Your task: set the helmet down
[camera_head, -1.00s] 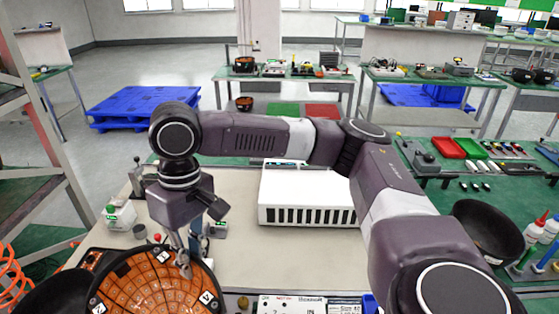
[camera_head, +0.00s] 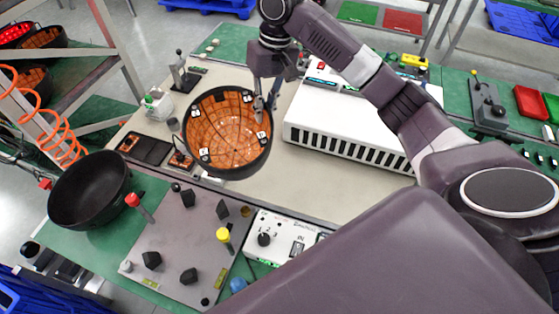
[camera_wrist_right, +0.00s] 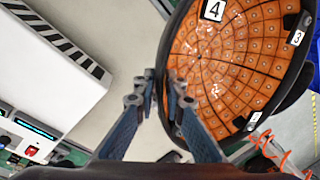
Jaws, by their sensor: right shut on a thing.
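The helmet is a black shell with its inside lined with orange tiles and numbered white tags; it shows left of centre in the head view (camera_head: 225,135) and fills the upper right of the right wrist view (camera_wrist_right: 230,65). My right gripper (camera_head: 266,100) is shut on its rim, and the wrist view shows one finger on each side of the rim (camera_wrist_right: 162,85). The open side faces up and toward the head camera, over the pale bench mat (camera_head: 310,182). Whether its underside touches anything is hidden. My left gripper is out of view.
A white slotted box (camera_head: 345,130) stands right of the helmet. A black bowl (camera_head: 90,190) sits at the left. A grey plate with knobs (camera_head: 180,245) and a white control box (camera_head: 280,238) lie in front. A small lever stand (camera_head: 183,75) stands behind left.

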